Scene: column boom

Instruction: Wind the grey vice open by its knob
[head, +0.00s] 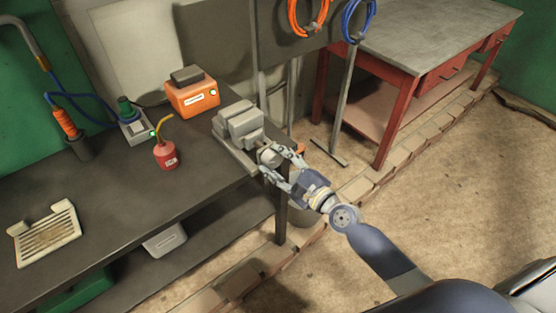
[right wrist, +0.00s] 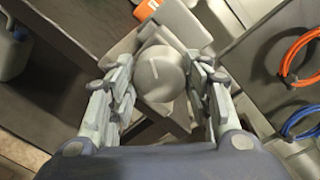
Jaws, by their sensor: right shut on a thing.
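The grey vice (head: 238,127) stands at the right end of the dark workbench. Its round grey knob (head: 267,154) faces the bench's front right edge. My right gripper (head: 276,164) is at the knob with a finger on each side, shut on it. In the right wrist view the knob (right wrist: 159,75) shows between the fingers of the gripper (right wrist: 160,90), with a pale line on its face. The vice body (right wrist: 190,25) lies behind it, and its jaws are mostly hidden there. My left gripper is not in view.
On the workbench (head: 110,200) are an orange box (head: 193,97), a red oil can (head: 166,156), a soldering iron in its stand (head: 78,145) and a slotted tray (head: 45,235). A red table (head: 430,40) stands at the back right. Orange (head: 294,18) and blue cables (head: 346,22) hang beside it.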

